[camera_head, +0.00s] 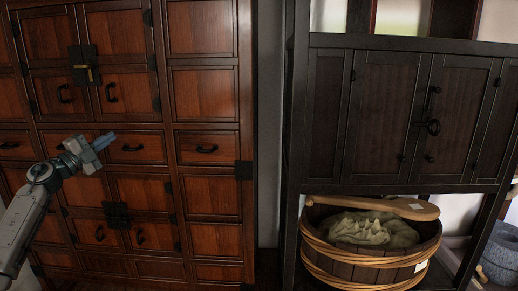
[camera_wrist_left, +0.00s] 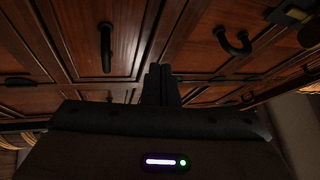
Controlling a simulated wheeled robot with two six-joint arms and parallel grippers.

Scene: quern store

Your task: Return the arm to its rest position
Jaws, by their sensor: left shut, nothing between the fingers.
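My left arm comes in from the left in the head view, a grey link rising to a bent wrist. My left gripper (camera_head: 105,141) shows in front of the reddish-brown wooden cabinet (camera_head: 203,86), with its fingers pointing right. The gripper is shut and empty. In the left wrist view its dark fingers (camera_wrist_left: 161,84) are together, with cabinet drawers and dark handles beyond them. I cannot tell the exact gap between the fingertips and the cabinet front. My right gripper is in neither view.
A dark cabinet (camera_head: 386,104) on legs stands to the right. Below it a wooden tub (camera_head: 365,268) holds greenish cloth (camera_head: 370,230), with a wooden paddle (camera_head: 385,206) across its rim. A grey stone vessel (camera_head: 503,253) is at the right edge. A narrow gap separates the cabinets.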

